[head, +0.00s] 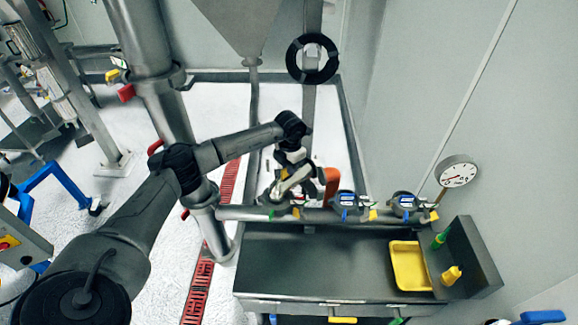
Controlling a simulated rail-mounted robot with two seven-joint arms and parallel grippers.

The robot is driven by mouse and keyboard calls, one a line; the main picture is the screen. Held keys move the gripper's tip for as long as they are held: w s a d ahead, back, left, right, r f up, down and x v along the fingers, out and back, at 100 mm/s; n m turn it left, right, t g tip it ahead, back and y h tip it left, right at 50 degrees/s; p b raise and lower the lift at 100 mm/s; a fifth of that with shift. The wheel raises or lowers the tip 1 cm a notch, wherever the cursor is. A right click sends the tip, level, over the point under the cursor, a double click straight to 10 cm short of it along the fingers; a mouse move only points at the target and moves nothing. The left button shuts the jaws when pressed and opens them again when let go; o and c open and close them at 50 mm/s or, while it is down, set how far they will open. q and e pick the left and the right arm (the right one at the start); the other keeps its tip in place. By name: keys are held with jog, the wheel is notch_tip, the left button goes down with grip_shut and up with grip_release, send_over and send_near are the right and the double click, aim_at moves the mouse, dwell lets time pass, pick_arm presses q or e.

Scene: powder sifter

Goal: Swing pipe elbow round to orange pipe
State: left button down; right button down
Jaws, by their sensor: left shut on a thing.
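My left gripper (292,178) reaches down from the end of my left arm to the pipe line above the steel sink. It is shut on a grey piece that looks like the pipe elbow (272,194), which is mostly hidden by the gripper and wrist. The orange pipe (332,184) stands just right of the gripper, above the horizontal pipe; a small gap seems to lie between them, but I cannot tell whether the elbow touches it. My right gripper is not in view.
A horizontal pipe with two blue-marked meters (347,202) runs along the back of the steel sink counter (300,260). A yellow tray (410,287) lies at its right. A thick vertical pipe (150,70) stands left, a hopper (240,25) behind, and a round gauge (457,171) right.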

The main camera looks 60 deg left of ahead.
pick_arm(q)
jog(key=shift+d, duration=0.1)
jog(key=shift+d+m, duration=0.4)
jog(key=shift+m, duration=0.5)
jog(key=shift+d+m, duration=0.4)
jog(key=shift+m, duration=0.5)
jog(key=shift+d+m, duration=0.15)
jog(key=shift+m, duration=0.15)
jog(key=c, duration=1.1)
grip_release()
